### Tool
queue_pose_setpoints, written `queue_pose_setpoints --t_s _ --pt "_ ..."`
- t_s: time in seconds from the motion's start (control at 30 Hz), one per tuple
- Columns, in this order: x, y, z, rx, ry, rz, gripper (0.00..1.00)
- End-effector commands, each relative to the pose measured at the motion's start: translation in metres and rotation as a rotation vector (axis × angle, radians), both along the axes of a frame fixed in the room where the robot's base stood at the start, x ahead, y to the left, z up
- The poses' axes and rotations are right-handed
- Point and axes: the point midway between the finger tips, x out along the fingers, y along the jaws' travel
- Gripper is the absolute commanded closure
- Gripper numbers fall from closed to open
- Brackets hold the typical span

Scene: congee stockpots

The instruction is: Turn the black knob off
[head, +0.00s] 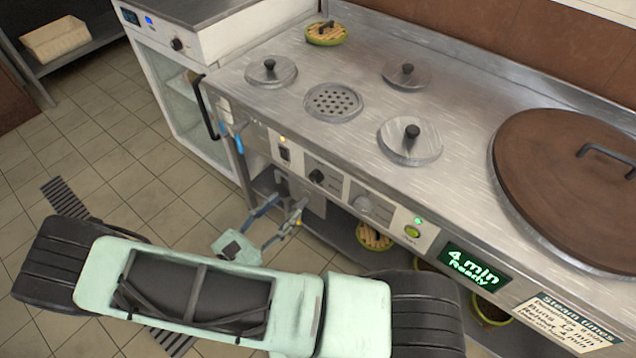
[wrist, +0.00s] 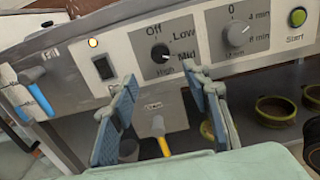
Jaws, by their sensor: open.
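The black knob (head: 317,176) is on the front panel of the steel counter, between a black rocker switch and a grey dial. In the wrist view the knob (wrist: 159,57) has the labels Off above, Low and Mid to the right and High below. A pale mark shows on its right side; its exact setting is hard to read. My gripper (head: 279,206) is open and empty, low in front of the panel and to the left of the knob. In the wrist view my gripper's (wrist: 161,78) blue-padded fingers stand on either side below the knob, apart from it.
The rocker switch (wrist: 104,67) has a lit orange lamp above it. The grey timer dial (wrist: 239,33) and green Start button (wrist: 298,17) are to the right.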

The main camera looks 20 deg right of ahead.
Motion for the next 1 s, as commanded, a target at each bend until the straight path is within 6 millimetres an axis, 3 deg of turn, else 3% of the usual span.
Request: queue_pose_setpoints --t_s 0.17,0.6,1.0 --pt "0.008 -0.014 -0.002 -0.012 0.008 0.004 0.56" --pt "0.053 -0.076 -0.002 -0.009 0.005 0.004 0.56" --pt "0.062 -0.087 -0.002 -0.006 0.005 0.005 0.56"
